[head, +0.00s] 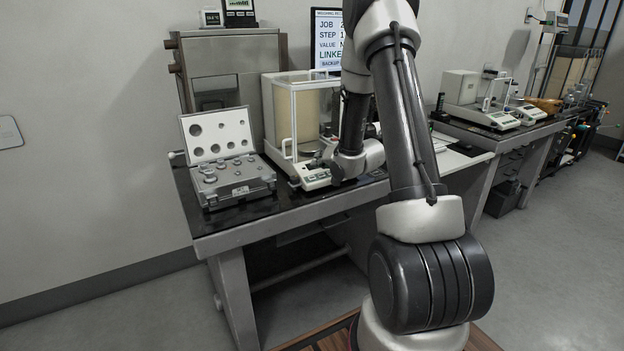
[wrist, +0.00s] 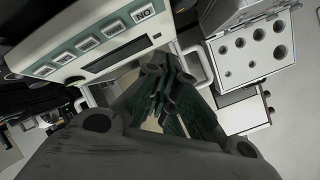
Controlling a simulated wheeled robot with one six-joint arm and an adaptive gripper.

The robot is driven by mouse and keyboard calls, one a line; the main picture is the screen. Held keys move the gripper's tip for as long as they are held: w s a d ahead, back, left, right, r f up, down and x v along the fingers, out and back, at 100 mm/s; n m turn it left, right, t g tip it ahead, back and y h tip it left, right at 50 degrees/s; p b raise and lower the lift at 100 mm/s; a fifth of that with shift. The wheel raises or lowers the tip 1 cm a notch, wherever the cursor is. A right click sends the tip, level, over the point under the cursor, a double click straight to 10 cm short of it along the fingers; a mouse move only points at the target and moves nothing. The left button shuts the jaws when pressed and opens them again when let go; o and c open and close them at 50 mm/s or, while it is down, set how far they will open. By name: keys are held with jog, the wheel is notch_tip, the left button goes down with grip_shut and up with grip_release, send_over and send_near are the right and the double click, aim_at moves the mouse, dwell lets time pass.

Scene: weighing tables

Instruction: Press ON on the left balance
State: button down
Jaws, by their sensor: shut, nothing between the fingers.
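The left balance (head: 304,125) is a glass-sided box on the near dark-topped table. Its pale front panel (head: 316,179) faces my arm. In the wrist view the panel (wrist: 100,48) is upside down, with a row of buttons, a dark display strip and the ON button (wrist: 143,13) at the row's right end. My gripper (wrist: 167,70) is shut and empty; its fingertips are close to the panel, apart from the ON button in the picture. Whether they touch the panel cannot be told. In the head view my gripper (head: 329,160) is small and partly hidden at the panel.
An open weight case (head: 238,186) stands left of the balance and also shows in the wrist view (wrist: 250,50). A screen (head: 327,38) with job text is behind. A second balance (head: 489,115) stands on the farther right table.

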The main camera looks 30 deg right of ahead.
jog(key=shift+w+f, duration=0.35)
jog(key=shift+f, duration=0.55)
jog(key=shift+w+f, duration=0.3)
jog(key=shift+f, duration=0.55)
jog(key=shift+f, duration=0.1)
jog(key=shift+w+f, duration=0.15)
jog(key=shift+f, duration=0.1)
jog(key=shift+w+a+f, duration=0.1)
jog(key=shift+w+f, duration=0.05)
jog(key=shift+f, duration=0.2)
dwell(0.7)
jog(key=shift+r, duration=0.1)
jog(key=shift+s+r, duration=0.3)
jog(key=shift+r, duration=0.3)
jog(key=r, duration=0.1)
jog(key=s+r, duration=0.1)
jog(key=r, duration=0.2)
jog(key=shift+s+r, duration=0.35)
jog(key=shift+s, duration=0.05)
